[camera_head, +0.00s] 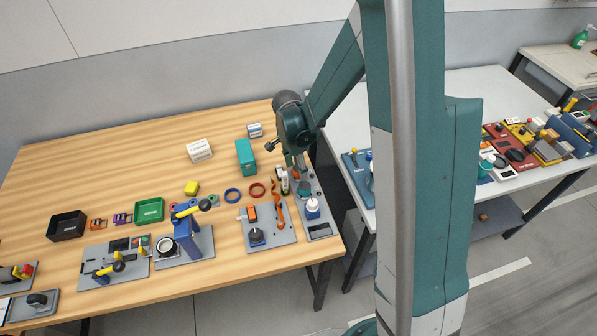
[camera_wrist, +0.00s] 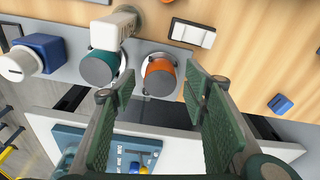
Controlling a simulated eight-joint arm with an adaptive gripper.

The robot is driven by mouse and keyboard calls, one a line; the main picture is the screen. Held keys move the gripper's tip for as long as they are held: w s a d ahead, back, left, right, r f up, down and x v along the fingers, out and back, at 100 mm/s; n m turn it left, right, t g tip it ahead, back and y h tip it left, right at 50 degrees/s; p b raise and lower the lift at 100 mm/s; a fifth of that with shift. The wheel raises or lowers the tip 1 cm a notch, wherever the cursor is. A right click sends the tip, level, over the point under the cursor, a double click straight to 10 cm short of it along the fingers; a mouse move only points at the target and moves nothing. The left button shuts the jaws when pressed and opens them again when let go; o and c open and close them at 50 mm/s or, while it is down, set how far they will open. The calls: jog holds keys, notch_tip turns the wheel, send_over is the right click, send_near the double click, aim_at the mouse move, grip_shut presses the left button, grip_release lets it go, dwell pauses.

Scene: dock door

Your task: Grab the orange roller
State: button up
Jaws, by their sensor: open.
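The orange roller (camera_wrist: 161,74) shows in the wrist view as a short cylinder with a grey end, on a grey plate (camera_wrist: 147,52) near the table edge. My gripper (camera_wrist: 161,87) is open, with a green-padded finger at each side of the picture. The roller appears between the fingertips, beyond them, with nothing held. In the head view my gripper (camera_head: 296,166) points down over the right end of the wooden table, and I cannot make out the roller there for certain.
A teal roller (camera_wrist: 99,67) stands just left of the orange one, with a white block (camera_wrist: 114,29) behind it. A blue part with a white cap (camera_wrist: 34,57) is farther left. A teal box (camera_head: 246,157) stands nearby. A white table (camera_head: 340,130) lies right, across a gap.

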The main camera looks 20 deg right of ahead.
jog(key=c, duration=1)
jog(key=shift+r, duration=0.15)
jog(key=shift+r+p, duration=0.3)
jog(key=shift+r, duration=4.55)
